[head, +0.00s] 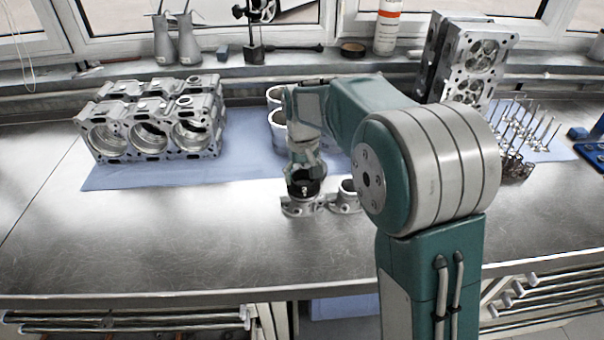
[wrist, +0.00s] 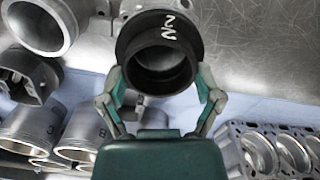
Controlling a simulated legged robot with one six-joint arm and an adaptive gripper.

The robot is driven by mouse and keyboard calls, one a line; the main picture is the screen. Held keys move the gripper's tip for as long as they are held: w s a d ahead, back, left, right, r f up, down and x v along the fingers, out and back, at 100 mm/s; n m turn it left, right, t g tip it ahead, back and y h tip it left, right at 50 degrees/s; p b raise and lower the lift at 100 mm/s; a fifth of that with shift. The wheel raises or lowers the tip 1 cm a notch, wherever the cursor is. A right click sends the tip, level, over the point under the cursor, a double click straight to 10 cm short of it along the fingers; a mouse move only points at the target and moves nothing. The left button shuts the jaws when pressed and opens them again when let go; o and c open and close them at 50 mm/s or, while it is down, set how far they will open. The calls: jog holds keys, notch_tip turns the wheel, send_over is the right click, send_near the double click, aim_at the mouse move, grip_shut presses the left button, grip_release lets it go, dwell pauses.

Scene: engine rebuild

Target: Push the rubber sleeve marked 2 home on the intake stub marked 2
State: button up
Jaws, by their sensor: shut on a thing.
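A black rubber sleeve (head: 306,187) marked 2 sits upright at the top of a grey metal stub with a flanged foot (head: 299,208) on the bench. The sleeve's open end and white 2 show in the wrist view (wrist: 132,47). My gripper (head: 305,170) is above and around the sleeve; its two fingers close on opposite sides of the sleeve in the wrist view (wrist: 160,80). The sleeve hides the stub's upper part, so I cannot tell how far down the sleeve sits. I cannot read a mark on this stub.
A bare stub (head: 347,196) stands just right of the held sleeve, and also shows in the wrist view (wrist: 40,48). The front left bench is clear.

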jog(key=shift+f, duration=0.5)
dwell(0.4)
jog(key=o, duration=0.9)
jog(key=shift+c, duration=0.2)
jog(key=shift+r, duration=0.1)
notch_tip(320, 180, up, 7)
jog(key=shift+r, duration=0.2)
dwell(0.4)
dwell(0.3)
